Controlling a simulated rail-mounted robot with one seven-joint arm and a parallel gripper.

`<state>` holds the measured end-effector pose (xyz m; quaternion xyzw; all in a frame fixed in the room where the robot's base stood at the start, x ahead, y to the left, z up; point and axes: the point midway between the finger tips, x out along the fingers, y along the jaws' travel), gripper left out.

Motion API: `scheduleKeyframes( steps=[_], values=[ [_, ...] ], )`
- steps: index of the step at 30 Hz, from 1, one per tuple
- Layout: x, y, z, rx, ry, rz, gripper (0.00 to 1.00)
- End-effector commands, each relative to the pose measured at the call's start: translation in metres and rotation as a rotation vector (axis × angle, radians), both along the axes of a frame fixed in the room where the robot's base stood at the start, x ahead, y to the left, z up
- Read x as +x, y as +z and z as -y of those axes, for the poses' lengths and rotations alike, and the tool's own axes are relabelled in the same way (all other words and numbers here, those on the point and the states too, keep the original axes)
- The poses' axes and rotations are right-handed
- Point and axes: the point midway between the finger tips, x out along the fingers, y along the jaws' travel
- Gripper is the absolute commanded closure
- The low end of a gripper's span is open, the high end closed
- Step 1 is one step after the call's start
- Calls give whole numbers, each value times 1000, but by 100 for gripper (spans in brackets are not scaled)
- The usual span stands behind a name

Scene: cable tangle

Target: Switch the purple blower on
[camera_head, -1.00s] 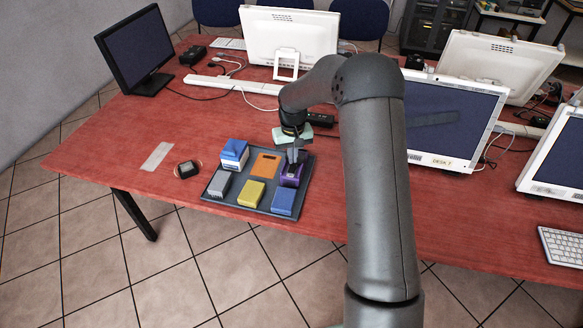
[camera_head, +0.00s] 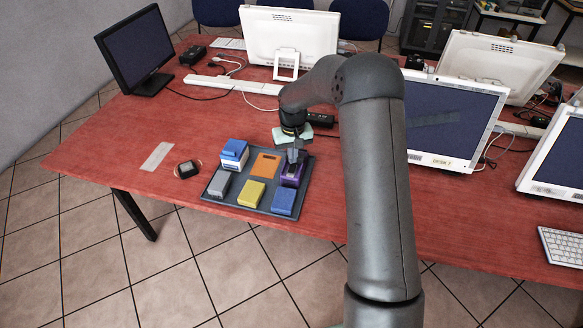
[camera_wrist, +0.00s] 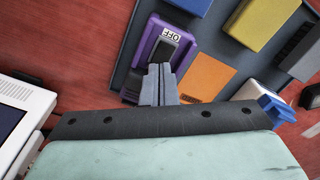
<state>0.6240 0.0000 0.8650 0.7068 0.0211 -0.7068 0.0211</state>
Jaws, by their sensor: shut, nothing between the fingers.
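The purple blower (camera_head: 291,180) sits at the right side of a dark tray (camera_head: 246,207) on the red table. In the wrist view the purple blower (camera_wrist: 150,43) has a dark switch area on top and a white label reading OFF (camera_wrist: 171,35). My gripper (camera_head: 293,157) is shut and empty, directly over the blower. In the wrist view its fingertips (camera_wrist: 159,70) lie at the near end of the dark switch area and hide part of it. I cannot tell whether they touch it.
The tray also holds an orange plate (camera_head: 266,163), a yellow block (camera_head: 251,193), a blue block (camera_head: 284,202), a grey block (camera_head: 219,184) and a blue-and-white box (camera_head: 234,155). Monitors and cables stand behind. The table left of the tray is mostly clear.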

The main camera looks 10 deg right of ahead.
Motion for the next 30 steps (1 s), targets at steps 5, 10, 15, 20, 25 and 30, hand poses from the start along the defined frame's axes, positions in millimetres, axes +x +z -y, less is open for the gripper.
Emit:
scheduleKeyframes(
  steps=[5, 10, 15, 20, 25, 30],
  values=[
    [0, -2, 0, 0, 0, 0, 100],
    [0, -4, 0, 0, 0, 0, 100],
    [0, -7, 0, 0, 0, 0, 100],
    [0, -10, 0, 0, 0, -1, 100],
    [0, -12, 0, 0, 0, -1, 100],
    [0, -15, 0, 0, 0, -1, 100]
  ],
)
